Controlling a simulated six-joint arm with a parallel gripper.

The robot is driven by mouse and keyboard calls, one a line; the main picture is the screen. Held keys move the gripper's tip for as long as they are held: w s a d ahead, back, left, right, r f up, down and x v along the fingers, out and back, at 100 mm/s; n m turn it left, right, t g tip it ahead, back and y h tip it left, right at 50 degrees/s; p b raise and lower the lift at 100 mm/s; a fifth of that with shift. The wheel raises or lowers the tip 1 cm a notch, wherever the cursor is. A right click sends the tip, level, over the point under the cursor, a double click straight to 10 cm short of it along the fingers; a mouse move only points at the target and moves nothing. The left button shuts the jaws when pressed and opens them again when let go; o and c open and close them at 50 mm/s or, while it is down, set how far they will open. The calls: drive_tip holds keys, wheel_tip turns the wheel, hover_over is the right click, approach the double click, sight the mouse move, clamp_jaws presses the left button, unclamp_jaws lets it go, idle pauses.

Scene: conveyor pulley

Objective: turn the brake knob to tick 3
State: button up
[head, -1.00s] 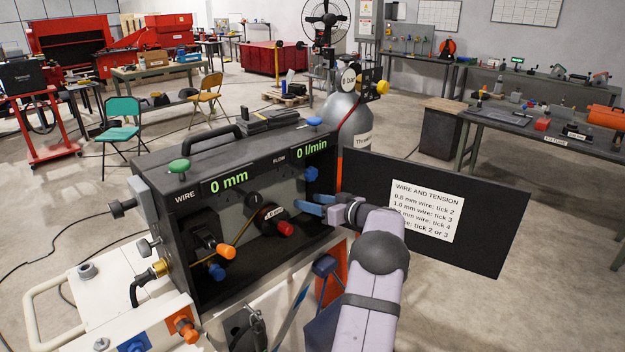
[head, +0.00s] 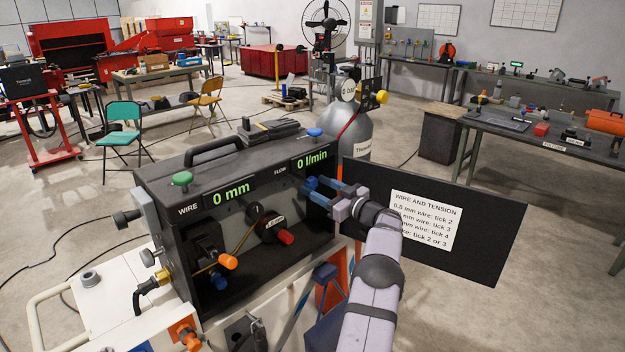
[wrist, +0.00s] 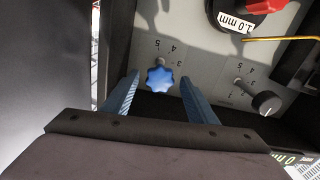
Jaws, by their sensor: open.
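A blue lobed knob (wrist: 160,79) sits on the grey panel inside the open feeder cabinet, below printed tick numbers in the wrist view. A smaller black pointer knob (wrist: 265,102) with its own scale is to its right. I cannot read which one is labelled as the brake, nor the exact settings. My gripper (head: 309,190) is open at the cabinet's right side in the head view. In the wrist view its blue fingers stand on either side of the blue knob, with gaps and no clear contact. The fingers partly cover the knob in the head view.
A spool hub with a red knob (head: 286,237) and a 1.0 mm label is beside the knobs. Orange lever ends (head: 228,261) stick out at left. The open black door (head: 480,230) carries a wire and tension chart (head: 425,220). The displays read 0 mm and 0 l/min.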

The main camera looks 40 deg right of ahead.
sight(301, 178)
drive_tip(key=shift+w+p, duration=0.5)
drive_tip(key=shift+w, duration=0.7)
drive_tip(key=shift+f, duration=0.1)
drive_tip(key=c, duration=1.1)
